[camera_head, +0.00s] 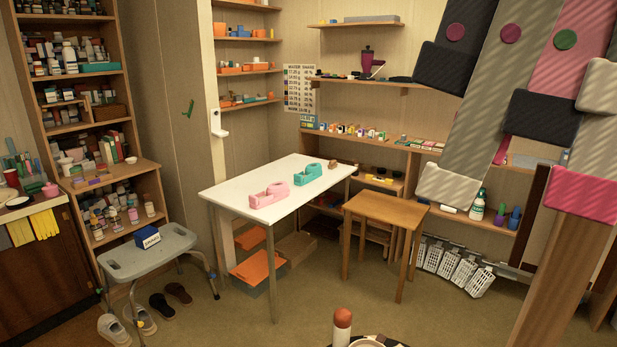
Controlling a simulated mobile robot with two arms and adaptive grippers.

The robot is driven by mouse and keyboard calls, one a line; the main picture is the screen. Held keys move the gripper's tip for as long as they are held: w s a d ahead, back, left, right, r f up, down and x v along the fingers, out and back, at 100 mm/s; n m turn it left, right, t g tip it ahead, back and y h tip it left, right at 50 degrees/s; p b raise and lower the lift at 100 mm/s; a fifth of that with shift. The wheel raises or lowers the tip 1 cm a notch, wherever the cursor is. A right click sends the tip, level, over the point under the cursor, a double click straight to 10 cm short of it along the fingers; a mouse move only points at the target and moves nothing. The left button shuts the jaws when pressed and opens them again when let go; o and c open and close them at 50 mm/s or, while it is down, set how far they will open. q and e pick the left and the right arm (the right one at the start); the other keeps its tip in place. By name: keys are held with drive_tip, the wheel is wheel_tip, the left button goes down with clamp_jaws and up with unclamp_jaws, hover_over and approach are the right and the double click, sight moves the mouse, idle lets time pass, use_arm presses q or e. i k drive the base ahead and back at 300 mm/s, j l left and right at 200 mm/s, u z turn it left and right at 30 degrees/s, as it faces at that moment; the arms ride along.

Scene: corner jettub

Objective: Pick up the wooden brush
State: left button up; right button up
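I cannot clearly make out a wooden brush. A small brown object (333,165) lies at the far right end of the white table (240,195), but it is too small to tell what it is. A pink tape dispenser (269,194) and a teal tape dispenser (307,175) stand on the same table, to the left of the brown object. Neither of my grippers is in view.
A wooden stool (385,208) stands right of the white table. A grey stool (150,255) with a blue box (147,238) stands at left, with shoes (177,293) beneath. Full shelves line the walls. Carpet is open in the middle foreground. A reddish-topped object (342,318) rises at the bottom edge.

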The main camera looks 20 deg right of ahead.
sight(333, 165)
drive_tip(key=z, duration=0.3)
drive_tip(key=l+z, duration=0.65)
drive_tip(key=z, duration=0.15)
drive_tip(key=l+z, duration=0.4)
drive_tip(key=i+l+z, duration=0.15)
drive_tip(key=z, duration=0.3)
drive_tip(key=i+l+z, duration=0.9)
drive_tip(key=i+u, duration=0.35)
drive_tip(key=i, duration=0.15)
drive_tip(key=i+l+u, duration=0.3)
drive_tip(key=i, duration=0.2)
drive_tip(key=i+j+u, duration=0.2)
drive_tip(key=i+u, duration=0.7)
drive_tip(key=i+l+u, duration=0.15)
drive_tip(key=i+u, duration=0.25)
drive_tip(key=i+l+u, duration=0.3)
drive_tip(key=i+u, duration=0.15)
drive_tip(key=i+j+u, duration=0.2)
drive_tip(key=u, duration=0.2)
drive_tip(key=i+u, duration=0.75)
drive_tip(key=i+l+u, duration=0.1)
drive_tip(key=i+u, duration=0.25)
drive_tip(key=i, duration=0.1)
